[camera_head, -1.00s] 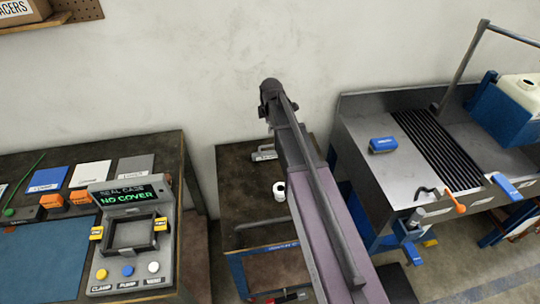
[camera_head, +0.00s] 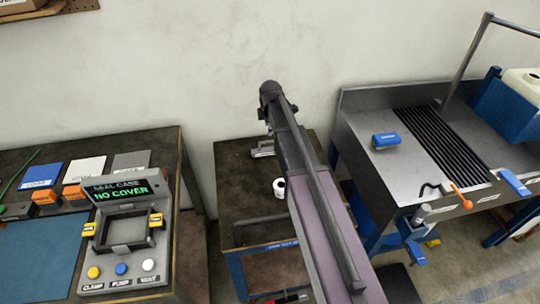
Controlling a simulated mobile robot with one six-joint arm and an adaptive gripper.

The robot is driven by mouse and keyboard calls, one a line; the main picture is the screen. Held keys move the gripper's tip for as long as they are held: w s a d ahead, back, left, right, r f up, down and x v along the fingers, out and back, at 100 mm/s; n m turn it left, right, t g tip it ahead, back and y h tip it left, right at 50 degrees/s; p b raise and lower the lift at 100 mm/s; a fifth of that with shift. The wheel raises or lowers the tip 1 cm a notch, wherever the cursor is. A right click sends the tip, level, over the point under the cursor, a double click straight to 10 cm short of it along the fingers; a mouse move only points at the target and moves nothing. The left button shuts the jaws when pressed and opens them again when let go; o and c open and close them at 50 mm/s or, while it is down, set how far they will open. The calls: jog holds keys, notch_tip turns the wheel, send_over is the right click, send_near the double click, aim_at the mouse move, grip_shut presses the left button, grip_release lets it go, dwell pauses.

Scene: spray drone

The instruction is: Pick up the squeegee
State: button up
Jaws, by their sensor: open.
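I cannot make out a squeegee for certain. A small pale metallic item (camera_head: 262,149) lies at the back of the dark cart top, partly hidden by my arm, and is too small to identify. Two blue items are at the steel sink bench: a labelled blue block (camera_head: 385,140) on its left deck and a blue-and-white piece (camera_head: 514,183) at its front edge. My arm rises across the middle of the view over the cart; my gripper does not show, so its hold on anything is hidden.
The dark cart (camera_head: 235,185) carries a white roll (camera_head: 279,187). The left bench holds a seal-case station (camera_head: 122,271) reading "NO COVER" and a blue mat (camera_head: 35,255). The steel sink bench (camera_head: 365,110) has a ribbed drain, an orange-tipped lever (camera_head: 461,197) and a raised rail. A wall stands behind.

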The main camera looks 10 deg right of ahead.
aim_at(268, 142)
jog(key=shift+w+f+b, duration=0.2)
jog(key=shift+f+b, duration=0.75)
jog(key=shift+f, duration=0.1)
jog(key=shift+w+f+b, duration=0.2)
jog(key=shift+f+b, duration=0.7)
jog(key=shift+f, duration=0.15)
jog(key=shift+w+f+b, duration=0.2)
jog(key=shift+f+b, duration=1.1)
jog(key=shift+w+f+b, duration=0.15)
jog(key=shift+f+b, duration=1.1)
jog(key=shift+f, duration=0.05)
jog(key=shift+c, duration=0.2)
grip_shut()
